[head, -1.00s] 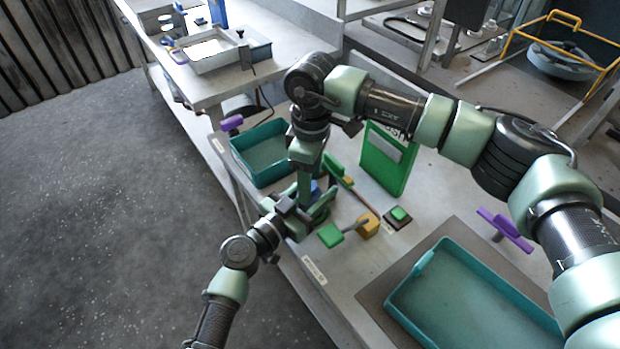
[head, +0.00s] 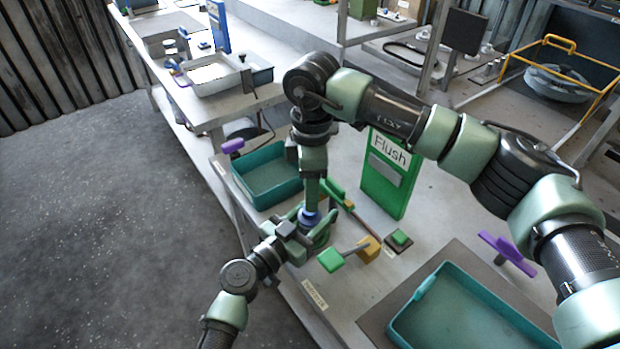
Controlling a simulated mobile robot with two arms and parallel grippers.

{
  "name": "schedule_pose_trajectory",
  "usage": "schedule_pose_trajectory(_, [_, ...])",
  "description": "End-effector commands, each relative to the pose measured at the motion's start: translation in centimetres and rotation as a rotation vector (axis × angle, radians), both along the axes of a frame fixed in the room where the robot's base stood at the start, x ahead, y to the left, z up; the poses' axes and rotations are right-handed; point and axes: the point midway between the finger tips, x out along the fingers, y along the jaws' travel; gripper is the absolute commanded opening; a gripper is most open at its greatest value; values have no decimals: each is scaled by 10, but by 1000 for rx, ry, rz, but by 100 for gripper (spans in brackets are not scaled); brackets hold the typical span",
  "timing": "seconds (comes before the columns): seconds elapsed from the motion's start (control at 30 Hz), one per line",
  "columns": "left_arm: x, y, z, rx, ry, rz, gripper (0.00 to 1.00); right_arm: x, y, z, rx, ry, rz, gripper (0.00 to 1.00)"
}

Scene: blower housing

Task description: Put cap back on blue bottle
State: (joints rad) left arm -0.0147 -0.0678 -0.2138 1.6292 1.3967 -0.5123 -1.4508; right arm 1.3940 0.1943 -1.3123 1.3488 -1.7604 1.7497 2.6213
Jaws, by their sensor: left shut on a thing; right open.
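A small blue part (head: 310,217), either the blue bottle or its cap, shows between my two grippers above the front edge of the bench. Most of it is hidden, and I cannot tell cap from bottle. My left gripper (head: 308,238) comes in from the lower left and is shut around or just below the blue part. My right gripper (head: 313,204) points straight down from above, directly over the blue part. It is open, with its fingertips close to the blue part; whether they touch is unclear.
A teal tray (head: 242,183) stands behind, left of the grippers. A green "Flush" box (head: 385,195) stands to the right. A larger teal tray (head: 415,287) is at lower right.

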Motion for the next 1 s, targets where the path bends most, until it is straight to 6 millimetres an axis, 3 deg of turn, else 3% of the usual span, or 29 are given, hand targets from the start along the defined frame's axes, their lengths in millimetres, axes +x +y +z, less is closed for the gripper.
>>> schedule_pose_trajectory(1.0, [0,0,0,0,0,1,0,0,1,18,45,-29,2340,48])
